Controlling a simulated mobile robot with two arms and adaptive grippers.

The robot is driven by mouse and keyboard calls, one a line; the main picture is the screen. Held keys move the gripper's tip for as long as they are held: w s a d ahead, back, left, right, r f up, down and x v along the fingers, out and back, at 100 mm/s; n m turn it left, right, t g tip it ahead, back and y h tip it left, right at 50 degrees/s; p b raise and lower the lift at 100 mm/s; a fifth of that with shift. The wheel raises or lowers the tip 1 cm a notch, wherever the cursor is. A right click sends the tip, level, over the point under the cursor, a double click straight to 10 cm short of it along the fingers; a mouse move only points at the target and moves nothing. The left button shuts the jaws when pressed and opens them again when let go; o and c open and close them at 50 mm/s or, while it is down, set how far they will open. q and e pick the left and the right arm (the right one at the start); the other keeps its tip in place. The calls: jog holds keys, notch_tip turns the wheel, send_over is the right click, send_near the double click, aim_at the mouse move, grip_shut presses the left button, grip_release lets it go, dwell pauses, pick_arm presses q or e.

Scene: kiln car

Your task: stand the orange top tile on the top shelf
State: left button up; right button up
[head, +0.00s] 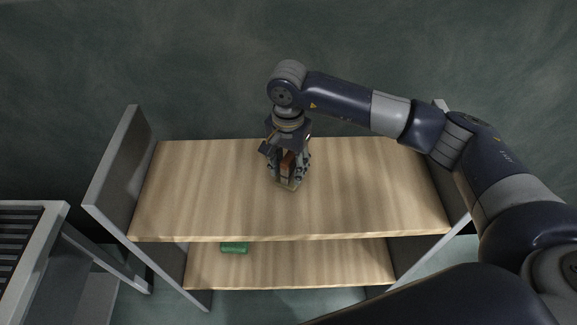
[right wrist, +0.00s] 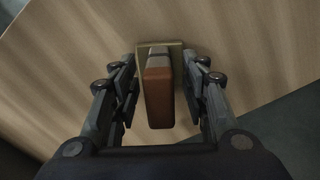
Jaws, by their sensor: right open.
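The orange tile (right wrist: 159,98) stands upright on the wooden top shelf (head: 200,190), with a small yellowish pad (right wrist: 175,47) and a grey piece at its far end in the right wrist view. In the head view the tile (head: 287,164) shows partly between the fingers. My right gripper (head: 288,172) points down over it, around the middle of the shelf. Its fingers (right wrist: 160,80) are open, one on each side of the tile, with a gap showing on both sides. My left gripper is not in view.
A green cylinder-like thing (head: 234,247) lies on the lower shelf (head: 310,265). Grey side panels (head: 118,165) rise at both ends of the shelves. A grey frame with dark slats (head: 20,235) stands at the left. The top shelf is bare on both sides of the gripper.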

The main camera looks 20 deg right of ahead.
jog(key=shift+r+p, duration=1.25)
jog(key=shift+r, duration=2.05)
notch_tip(320, 180, up, 12)
